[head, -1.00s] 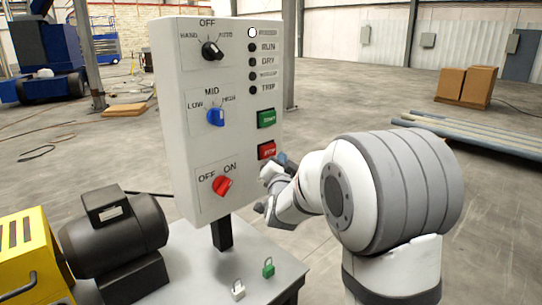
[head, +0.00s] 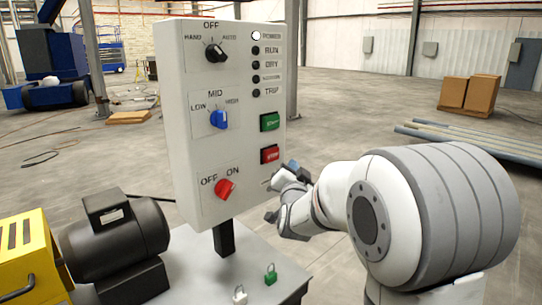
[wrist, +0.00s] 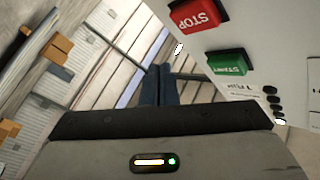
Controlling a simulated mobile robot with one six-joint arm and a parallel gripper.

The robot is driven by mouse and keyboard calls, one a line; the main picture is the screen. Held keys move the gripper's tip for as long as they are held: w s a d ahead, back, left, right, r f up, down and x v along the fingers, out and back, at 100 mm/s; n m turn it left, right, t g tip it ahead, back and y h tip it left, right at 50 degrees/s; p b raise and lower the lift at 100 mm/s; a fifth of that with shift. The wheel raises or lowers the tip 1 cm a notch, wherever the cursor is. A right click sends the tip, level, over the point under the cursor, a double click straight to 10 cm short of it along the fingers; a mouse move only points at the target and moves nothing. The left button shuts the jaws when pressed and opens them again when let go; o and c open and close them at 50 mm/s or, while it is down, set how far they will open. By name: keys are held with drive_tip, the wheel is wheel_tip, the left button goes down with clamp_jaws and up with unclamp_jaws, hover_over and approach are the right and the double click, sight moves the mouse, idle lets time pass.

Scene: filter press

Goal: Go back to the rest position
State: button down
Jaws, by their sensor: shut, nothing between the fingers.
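My gripper (head: 280,200) is beside the lower right edge of the white control panel (head: 182,130) in the head view, partly hidden by my own wrist. In the wrist view the two blue-grey fingers of my gripper (wrist: 160,85) are together with nothing between them. The red stop button (wrist: 196,16) and the green start button (wrist: 227,62) show to the right of the fingers, apart from them. In the head view the red off/on knob (head: 225,188), blue speed knob (head: 218,119) and black mode knob (head: 215,53) sit on the panel. The top indicator lamp (head: 256,35) is white.
A grey table (head: 200,280) bears the panel post, a black motor (head: 115,240), a yellow machine (head: 30,255), a green padlock (head: 270,274) and a white padlock (head: 239,295). Cardboard boxes (head: 468,93) and pipes (head: 470,140) lie on the floor at right.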

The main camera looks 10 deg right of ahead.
drive_tip(key=s+n+g+y+p, duration=0.3)
drive_tip(key=s+n+g+p, duration=0.6)
drive_tip(key=s, duration=2.6)
drive_tip(key=g+p, duration=0.5)
drive_tip(key=g, duration=0.2)
drive_tip(key=shift+s+f+g, duration=0.3)
drive_tip(key=shift+s+g, duration=0.05)
drive_tip(key=shift+g, duration=0.05)
